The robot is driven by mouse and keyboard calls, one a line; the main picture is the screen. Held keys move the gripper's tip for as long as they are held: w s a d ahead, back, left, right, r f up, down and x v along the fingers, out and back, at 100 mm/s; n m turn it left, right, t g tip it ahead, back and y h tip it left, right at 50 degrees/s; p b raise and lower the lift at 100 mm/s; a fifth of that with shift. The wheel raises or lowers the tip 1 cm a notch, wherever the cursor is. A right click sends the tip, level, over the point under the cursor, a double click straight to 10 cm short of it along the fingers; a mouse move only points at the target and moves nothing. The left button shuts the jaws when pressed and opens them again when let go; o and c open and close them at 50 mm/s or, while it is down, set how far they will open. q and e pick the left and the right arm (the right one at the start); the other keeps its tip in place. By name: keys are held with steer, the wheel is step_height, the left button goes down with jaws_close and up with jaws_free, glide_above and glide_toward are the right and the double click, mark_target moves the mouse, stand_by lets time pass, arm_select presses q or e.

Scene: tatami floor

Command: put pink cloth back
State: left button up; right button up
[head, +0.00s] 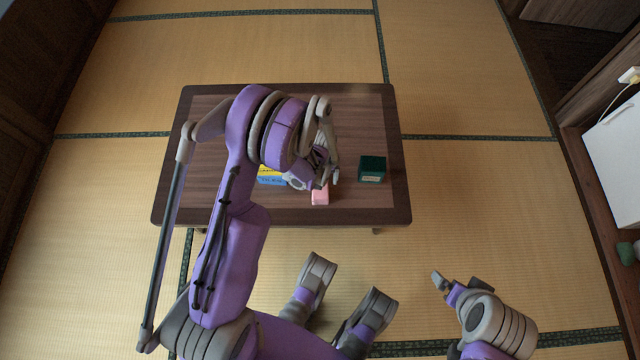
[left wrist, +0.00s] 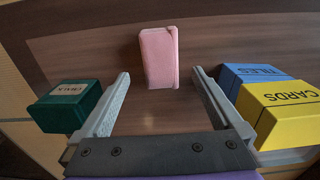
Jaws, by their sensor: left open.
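The pink cloth (head: 320,197), a small folded block, lies on the dark wooden table near its front edge. In the left wrist view the pink cloth (left wrist: 159,57) lies ahead, between the lines of my two fingertips. My left gripper (head: 329,178) is over the table just above the cloth, open and empty. The left wrist view shows its fingers (left wrist: 160,73) spread wide, with bare table between them. My right gripper (head: 455,286) is away from the table at the lower right, small in view; its opening is unclear.
A dark green box (head: 372,169), lettered CHALK in the left wrist view (left wrist: 68,105), stands right of the cloth. A blue TILES box (left wrist: 255,75) and yellow CARDS box (left wrist: 277,112) stand on the other side. The table's right rear is clear. A white cabinet (head: 612,160) stands far right.

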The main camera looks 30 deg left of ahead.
arm_select(q)
step_height(320, 180, up, 5)
step_height(320, 180, up, 9)
steer(key=m+t, duration=0.1)
steer(key=m, duration=0.1)
glide_above(323, 195)
steer(key=s+d+r+m+t, duration=0.1)
steer(key=s+d+r+m, duration=0.1)
steer(key=s+r, duration=0.5)
steer(key=s+d+r+m+t, duration=0.2)
steer(key=s+r, duration=0.4)
steer(key=s, duration=0.2)
steer(key=shift+d+r+p, duration=0.35)
steer(key=shift+p, duration=0.1)
